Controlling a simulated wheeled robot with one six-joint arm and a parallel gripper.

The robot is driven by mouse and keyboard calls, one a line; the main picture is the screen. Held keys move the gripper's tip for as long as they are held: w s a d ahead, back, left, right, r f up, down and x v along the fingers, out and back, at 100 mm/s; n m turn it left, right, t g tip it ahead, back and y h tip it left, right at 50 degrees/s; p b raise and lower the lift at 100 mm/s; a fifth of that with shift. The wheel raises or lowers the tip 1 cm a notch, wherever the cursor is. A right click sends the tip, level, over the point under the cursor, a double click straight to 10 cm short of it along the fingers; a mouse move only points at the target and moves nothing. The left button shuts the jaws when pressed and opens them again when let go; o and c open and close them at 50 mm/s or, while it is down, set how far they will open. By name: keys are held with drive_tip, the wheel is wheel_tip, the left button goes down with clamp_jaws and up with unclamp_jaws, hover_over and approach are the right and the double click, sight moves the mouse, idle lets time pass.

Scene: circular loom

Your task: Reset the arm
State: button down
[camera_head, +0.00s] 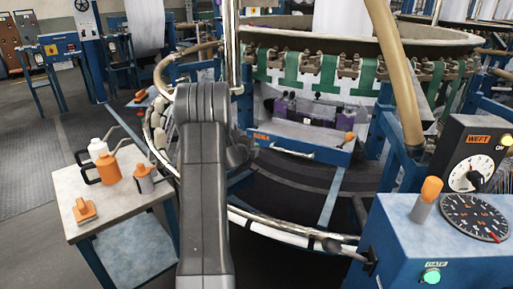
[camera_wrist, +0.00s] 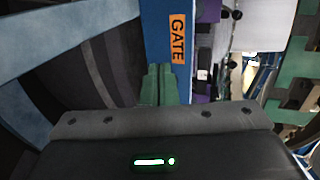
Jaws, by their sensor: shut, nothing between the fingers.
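My arm (camera_head: 205,170) rises through the middle of the head view in front of the circular loom (camera_head: 330,50). My gripper shows in the wrist view as two green fingers (camera_wrist: 158,72) pressed together, with nothing between them. In the head view the gripper is mostly hidden behind my arm. The fingers point toward a blue beam with an orange GATE label (camera_wrist: 177,38). Whether they touch it I cannot tell.
A blue control box (camera_head: 440,235) with dials stands at the right. A curved rail (camera_head: 285,232) runs low ahead.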

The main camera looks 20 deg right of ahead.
drive_tip(key=v, duration=0.8)
drive_tip(key=shift+d+f, duration=0.1)
drive_tip(key=shift+d, duration=0.05)
